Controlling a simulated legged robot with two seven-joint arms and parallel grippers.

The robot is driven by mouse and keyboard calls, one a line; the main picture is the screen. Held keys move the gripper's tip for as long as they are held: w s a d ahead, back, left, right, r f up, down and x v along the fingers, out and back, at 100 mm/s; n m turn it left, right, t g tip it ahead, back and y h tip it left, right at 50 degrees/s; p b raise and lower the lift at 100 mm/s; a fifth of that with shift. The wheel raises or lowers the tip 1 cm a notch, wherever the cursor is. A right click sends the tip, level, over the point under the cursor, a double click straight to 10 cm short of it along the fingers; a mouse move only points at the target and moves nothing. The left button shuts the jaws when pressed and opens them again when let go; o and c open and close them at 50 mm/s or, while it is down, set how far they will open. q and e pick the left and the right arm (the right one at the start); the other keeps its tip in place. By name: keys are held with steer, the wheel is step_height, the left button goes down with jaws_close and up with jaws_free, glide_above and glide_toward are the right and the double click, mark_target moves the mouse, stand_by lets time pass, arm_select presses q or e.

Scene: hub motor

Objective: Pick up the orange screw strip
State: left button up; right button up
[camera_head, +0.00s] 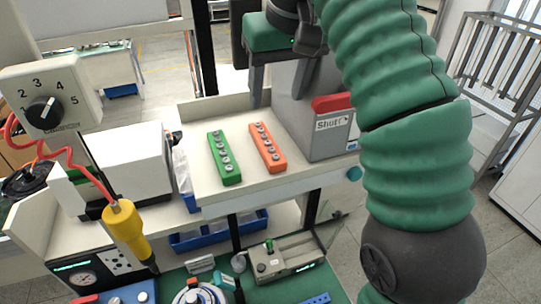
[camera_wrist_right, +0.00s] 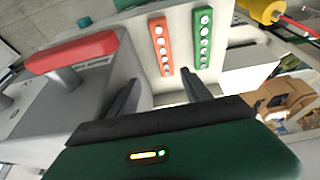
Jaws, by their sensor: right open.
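The orange screw strip (camera_head: 267,148) lies on the white shelf (camera_head: 290,184), with several screws in a row along its top. The green screw strip (camera_head: 224,158) lies beside it on the left, a small gap apart. My right gripper (camera_head: 279,88) is open and empty, above and behind the far end of the orange strip. In the right wrist view, the orange strip (camera_wrist_right: 161,47) shows beyond the gap between my dark fingers (camera_wrist_right: 160,84), apart from them. The green strip (camera_wrist_right: 203,38) is to its right there. My left gripper is not in view.
A grey box with a red top piece (camera_head: 333,103) stands close to the right of the orange strip. A yellow-handled tool (camera_head: 125,230) hangs at the left. A bench with a small device (camera_head: 285,262) lies below the shelf. The shelf is clear around the strips.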

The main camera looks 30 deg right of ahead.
glide_toward(263, 136)
steer(key=s+f, duration=0.2)
steer(key=shift+a+f+g+b, duration=0.3)
steer(key=shift+a+f+g, duration=0.05)
steer(key=shift+g, duration=0.05)
steer(key=shift+w+f, duration=0.25)
steer(key=shift+f, duration=0.35)
steer(key=w+f, duration=0.2)
steer(key=w+d+f+b, duration=0.1)
steer(key=w+f, duration=0.1)
steer(key=shift+w+d+f, duration=0.1)
steer(key=shift+w+f, duration=0.1)
steer(key=shift+f, duration=0.1)
steer(key=shift+d+f, duration=0.15)
steer(key=shift+s+d+r, duration=0.1)
steer(key=shift+s+r, duration=0.2)
steer(key=shift+s, duration=0.4)
steer(key=shift+s+r, duration=0.1)
steer(key=shift+s, duration=0.2)
steer(key=shift+c, duration=2.3)
steer(key=shift+a, duration=0.25)
steer(key=shift+c, duration=1.4)
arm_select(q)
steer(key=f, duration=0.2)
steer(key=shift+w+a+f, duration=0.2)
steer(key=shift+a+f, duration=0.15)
arm_select(e)
steer(key=shift+w+a, duration=0.1)
steer(key=shift+w, duration=0.3)
jaws_close()
